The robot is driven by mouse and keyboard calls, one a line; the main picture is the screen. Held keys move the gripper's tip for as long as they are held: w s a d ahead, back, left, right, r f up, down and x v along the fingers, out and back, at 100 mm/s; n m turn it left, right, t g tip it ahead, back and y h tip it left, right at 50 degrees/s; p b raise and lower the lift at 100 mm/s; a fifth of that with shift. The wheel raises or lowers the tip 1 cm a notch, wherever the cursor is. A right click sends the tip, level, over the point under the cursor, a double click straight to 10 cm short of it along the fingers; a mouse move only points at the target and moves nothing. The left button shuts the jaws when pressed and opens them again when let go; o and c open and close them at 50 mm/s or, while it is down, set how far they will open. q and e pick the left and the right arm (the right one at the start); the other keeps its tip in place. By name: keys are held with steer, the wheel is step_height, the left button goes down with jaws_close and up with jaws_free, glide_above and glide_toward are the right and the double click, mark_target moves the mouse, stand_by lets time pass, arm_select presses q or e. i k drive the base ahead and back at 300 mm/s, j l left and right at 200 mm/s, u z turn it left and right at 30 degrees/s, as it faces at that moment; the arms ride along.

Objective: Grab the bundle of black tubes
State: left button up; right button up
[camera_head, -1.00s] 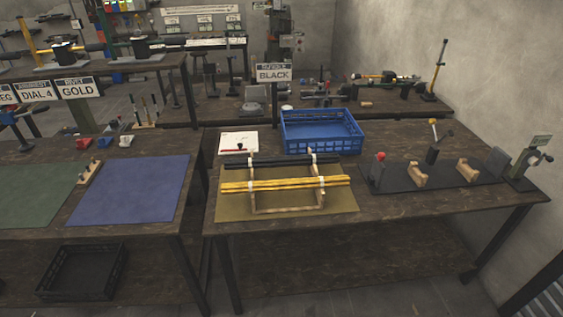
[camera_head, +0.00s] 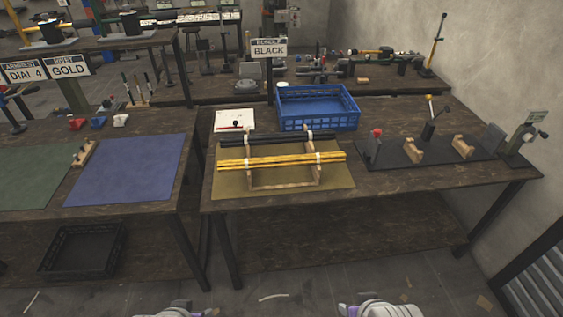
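The bundle of black tubes (camera_head: 270,141) lies across the back of a wooden rack on an olive mat (camera_head: 228,184), on the right-hand workbench. A bundle of yellow tubes (camera_head: 270,161) lies across the same rack, in front of the black one and partly hiding the rack. A sign reading BLACK (camera_head: 269,48) stands behind. Only small white and purple parts of my two arms show at the bottom edge, well short of the bench. My gripper fingers are not visible.
A blue crate (camera_head: 318,124) and a white sheet (camera_head: 234,121) are behind the rack. A dark fixture board with wooden blocks (camera_head: 463,146) is to its right. The left bench holds a blue mat (camera_head: 128,170), with a black crate (camera_head: 83,248) below it.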

mark_target(327, 135)
steer(key=i+l, duration=0.4)
steer(key=i, duration=0.2)
steer(key=i+l+u, duration=0.15)
steer(key=i+l, duration=0.2)
steer(key=i, duration=0.2)
steer(key=i+l, duration=0.45)
steer(key=i+u, duration=0.05)
steer(key=i, duration=0.1)
